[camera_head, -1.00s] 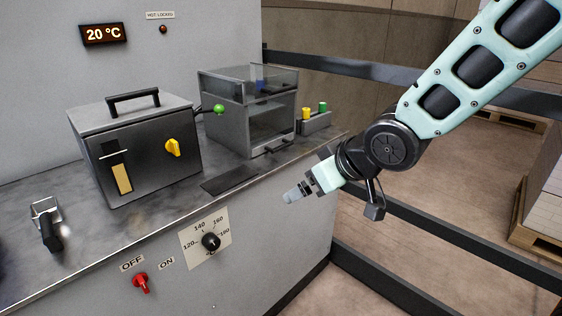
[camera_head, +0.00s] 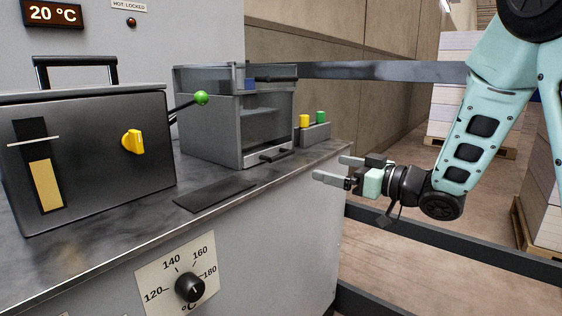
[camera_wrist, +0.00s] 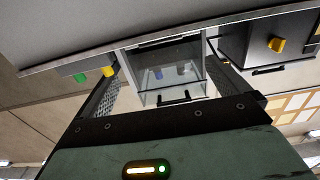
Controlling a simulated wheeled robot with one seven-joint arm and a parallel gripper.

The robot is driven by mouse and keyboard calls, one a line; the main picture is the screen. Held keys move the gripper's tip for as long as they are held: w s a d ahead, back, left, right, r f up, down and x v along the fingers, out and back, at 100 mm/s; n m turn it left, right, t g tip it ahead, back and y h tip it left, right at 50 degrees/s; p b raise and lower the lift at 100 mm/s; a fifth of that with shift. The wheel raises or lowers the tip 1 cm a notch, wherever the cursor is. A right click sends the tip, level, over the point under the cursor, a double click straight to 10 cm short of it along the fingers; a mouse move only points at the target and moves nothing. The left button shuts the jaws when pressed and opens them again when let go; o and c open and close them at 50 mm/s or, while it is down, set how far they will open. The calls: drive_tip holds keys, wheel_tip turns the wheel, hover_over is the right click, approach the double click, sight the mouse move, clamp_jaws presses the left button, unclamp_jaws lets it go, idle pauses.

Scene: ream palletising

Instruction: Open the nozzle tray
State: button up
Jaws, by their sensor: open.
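In the wrist view the handle (camera_wrist: 182,98) shows between my fingers, on the front of the clear box. My gripper (camera_head: 331,169) is open and empty, to the right of the tray handle and apart from it, beyond the counter's edge, with its fingers pointing left.
A yellow button and a green button sit on a grey block (camera_head: 315,134) right of the box. A green-knobbed lever (camera_head: 201,98) and a dark box with a yellow knob (camera_head: 90,160) stand left. A flat dark plate (camera_head: 215,194) lies on the counter. A dark rail (camera_head: 450,240) runs behind my gripper.

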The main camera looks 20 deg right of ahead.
sight(284, 156)
drive_tip(key=b+x, duration=0.2)
drive_tip(key=x, duration=1.3)
drive_tip(key=shift+w+a+b, duration=0.25)
drive_tip(key=shift+b, duration=0.1)
drive_tip(key=shift+f, duration=0.1)
drive_tip(key=c, duration=1.2)
drive_tip(key=p+v, duration=0.1)
drive_tip(key=v, duration=1.1)
drive_tip(key=shift+s+d, duration=0.2)
drive_tip(key=shift+d, duration=0.05)
drive_tip(key=shift+c, duration=0.2)
drive_tip(key=o, duration=1.2)
drive_tip(key=shift+o, duration=0.2)
